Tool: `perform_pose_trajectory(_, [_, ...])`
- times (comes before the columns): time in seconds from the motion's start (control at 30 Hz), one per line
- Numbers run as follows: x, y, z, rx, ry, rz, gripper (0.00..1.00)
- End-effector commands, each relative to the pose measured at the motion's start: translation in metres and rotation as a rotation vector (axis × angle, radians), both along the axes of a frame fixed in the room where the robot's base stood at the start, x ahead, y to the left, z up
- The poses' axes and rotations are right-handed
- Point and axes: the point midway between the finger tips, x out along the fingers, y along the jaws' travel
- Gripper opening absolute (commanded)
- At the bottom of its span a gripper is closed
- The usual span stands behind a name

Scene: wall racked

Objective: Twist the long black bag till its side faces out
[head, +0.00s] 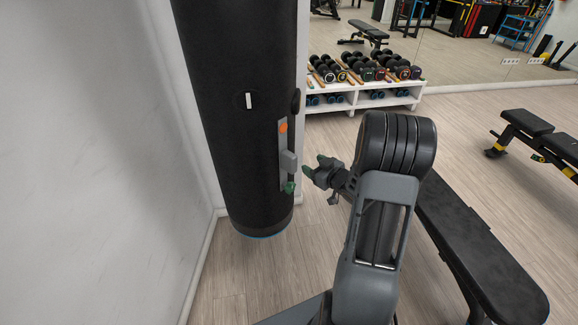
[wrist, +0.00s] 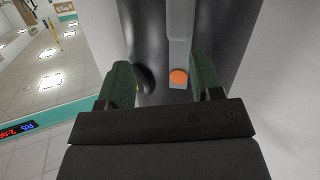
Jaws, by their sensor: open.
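The long black bag (head: 232,110) hangs upright beside the white wall, its lower end just above the floor. Contact cannot be told.
A white patch (head: 249,101) and a black round knob (head: 295,101) are on the bag. The wall (head: 95,150) is close on the left. A black bench (head: 470,240) stands at the right, and a dumbbell rack (head: 350,98) behind. Floor is clear below the bag.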

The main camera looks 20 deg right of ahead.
Motion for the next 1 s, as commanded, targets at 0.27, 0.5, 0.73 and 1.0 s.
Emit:
perform_pose_trajectory(0.27, [-0.023, -0.003, -0.034, 0.169, -0.133, 0.141, 0.60])
perform_pose_trajectory(0.5, [-0.006, 0.008, -0.035, 0.197, -0.158, 0.170, 0.60])
perform_pose_trajectory(0.73, [0.035, 0.027, -0.035, 0.197, -0.156, 0.169, 0.60])
perform_pose_trajectory(1.0, [0.076, 0.044, -0.035, 0.197, -0.156, 0.166, 0.60])
